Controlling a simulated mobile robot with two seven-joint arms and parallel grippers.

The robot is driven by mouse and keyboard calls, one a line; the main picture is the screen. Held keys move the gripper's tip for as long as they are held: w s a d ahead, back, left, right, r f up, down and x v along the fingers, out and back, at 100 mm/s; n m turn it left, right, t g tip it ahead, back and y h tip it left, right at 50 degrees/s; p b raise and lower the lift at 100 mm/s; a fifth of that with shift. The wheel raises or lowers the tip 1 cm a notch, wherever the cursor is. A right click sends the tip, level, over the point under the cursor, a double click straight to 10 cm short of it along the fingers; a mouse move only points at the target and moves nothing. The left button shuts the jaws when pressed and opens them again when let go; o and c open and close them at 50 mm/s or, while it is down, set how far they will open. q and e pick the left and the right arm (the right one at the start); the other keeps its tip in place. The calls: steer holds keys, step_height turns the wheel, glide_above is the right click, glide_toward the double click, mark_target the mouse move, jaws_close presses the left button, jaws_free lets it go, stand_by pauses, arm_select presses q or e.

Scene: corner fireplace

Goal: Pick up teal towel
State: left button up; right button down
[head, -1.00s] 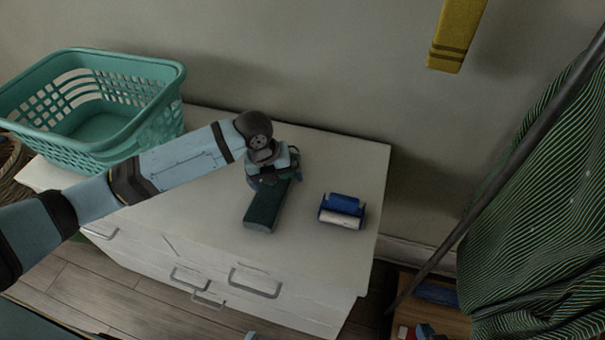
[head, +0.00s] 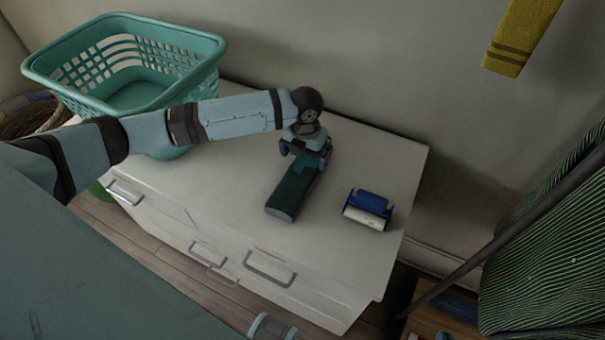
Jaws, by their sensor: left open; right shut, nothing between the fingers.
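The teal towel (head: 290,196) is a dark, folded, narrow bundle lying on top of the white drawer cabinet (head: 235,187). My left arm reaches in from the left, over the cabinet. My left gripper (head: 306,158) is at the towel's far end, pointing down, with its fingers around or just above that end. It is open; whether the fingers touch the towel cannot be told. The gripper hides the towel's far end.
A teal laundry basket (head: 210,75) stands at the cabinet's back left, behind my arm. A blue and white object (head: 368,207) lies right of the towel. A dark pole (head: 510,232) and green striped cloth (head: 545,270) are at right. The cabinet's front right is clear.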

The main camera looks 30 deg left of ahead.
mark_target(305, 166)
arm_select(q)
step_height(305, 166, down, 5)
steer(key=shift+s+d+f, duration=0.1)
steer(key=shift+s+d, duration=0.05)
steer(key=c, duration=0.9)
steer(key=shift+r, duration=0.2)
